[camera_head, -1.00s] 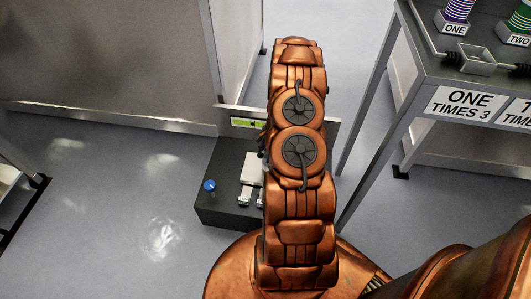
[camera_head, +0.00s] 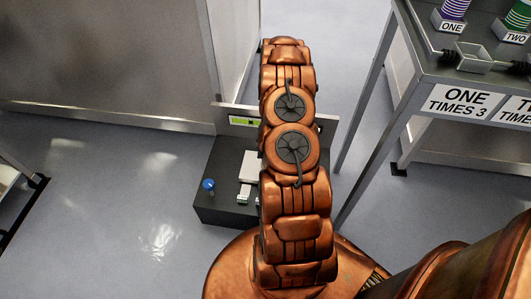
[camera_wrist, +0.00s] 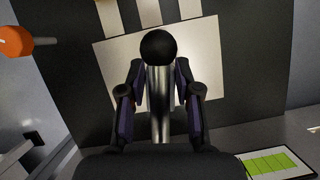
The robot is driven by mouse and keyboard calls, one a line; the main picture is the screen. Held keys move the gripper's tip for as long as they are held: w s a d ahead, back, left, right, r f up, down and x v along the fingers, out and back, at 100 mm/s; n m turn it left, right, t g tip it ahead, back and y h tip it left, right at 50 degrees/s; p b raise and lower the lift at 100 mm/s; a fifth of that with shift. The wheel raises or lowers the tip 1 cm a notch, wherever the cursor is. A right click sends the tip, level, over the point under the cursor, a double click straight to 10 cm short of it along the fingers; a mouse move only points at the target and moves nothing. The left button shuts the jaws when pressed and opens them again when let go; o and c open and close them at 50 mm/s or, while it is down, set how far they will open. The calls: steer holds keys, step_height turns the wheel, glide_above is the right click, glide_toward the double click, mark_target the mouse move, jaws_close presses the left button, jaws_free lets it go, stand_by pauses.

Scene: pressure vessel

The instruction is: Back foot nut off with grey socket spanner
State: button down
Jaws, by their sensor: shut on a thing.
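My gripper (camera_wrist: 160,88) shows in the wrist view, with its fingers closed on either side of a silver metal rod with a round black end (camera_wrist: 159,47). I cannot tell whether this rod is a loose tool or fixed to the dark box behind it. In the head view my copper-coloured arm hides the gripper and the held rod. I cannot make out a grey socket spanner, a back foot or its nut.
An orange knob (camera_wrist: 15,41) shows at left in the wrist view. A grey table (camera_head: 440,75) stands right.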

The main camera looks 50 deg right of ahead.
steer(key=shift+r, duration=0.15)
steer(key=shift+r+p, duration=1.1)
steer(key=shift+r, duration=2.25)
